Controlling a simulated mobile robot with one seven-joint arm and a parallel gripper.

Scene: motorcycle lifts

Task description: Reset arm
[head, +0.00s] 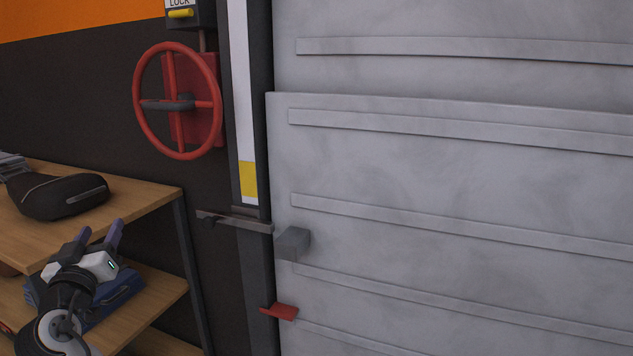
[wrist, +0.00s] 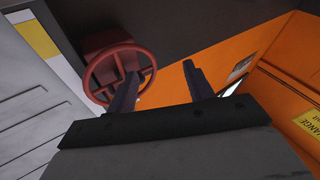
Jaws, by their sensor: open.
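My gripper (head: 99,236) is at the lower left of the head view, in front of the wooden shelf unit. Its two dark fingers point up and are apart, with nothing between them. In the wrist view my gripper (wrist: 160,86) is also open and empty. Behind its left finger there is a red handwheel (wrist: 110,70) on the dark wall. In the head view the red handwheel (head: 143,118) is above and to the right of my gripper, clear of it.
A wooden shelf (head: 150,196) holds a black bag (head: 60,197) and a blue case (head: 118,297). A grey ribbed metal door (head: 450,180) fills the right, with a grey block (head: 292,243) and a red tab (head: 280,312) at its edge. A yellow-handled lock box (head: 181,13) hangs above the wheel.

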